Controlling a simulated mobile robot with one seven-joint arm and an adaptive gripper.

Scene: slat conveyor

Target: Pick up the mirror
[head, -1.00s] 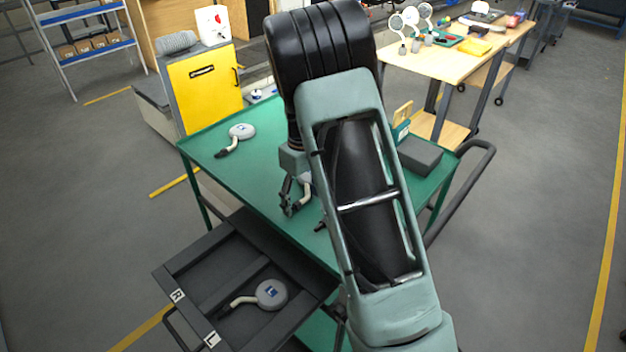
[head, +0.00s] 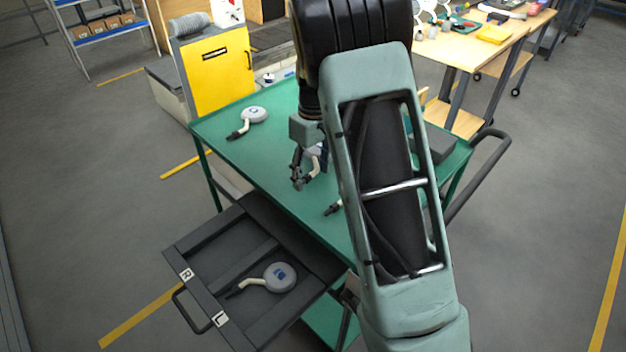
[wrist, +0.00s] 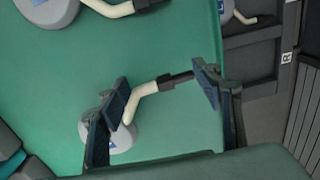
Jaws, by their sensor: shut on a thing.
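My gripper (head: 299,170) is over the green cart top. In the wrist view, my gripper (wrist: 164,86) has its two dark fingers on either side of a mirror's bent cream stem, and it is shut on this mirror (wrist: 122,138). The mirror has a round grey-white head with a blue mark and a black clamp end. In the head view the held mirror (head: 314,168) is partly hidden by the fingers and arm. I cannot tell whether it clears the cart top. A similar mirror (head: 254,114) lies at the cart's far left; another (head: 281,277) lies in the open drawer.
The green cart top (head: 270,150) has bare room left of my gripper. A black clamp end (head: 333,208) shows beside my arm, the rest hidden. The dark drawer (head: 205,240) is pulled out, marked R and L. A dark grey block (head: 436,146) sits at the right.

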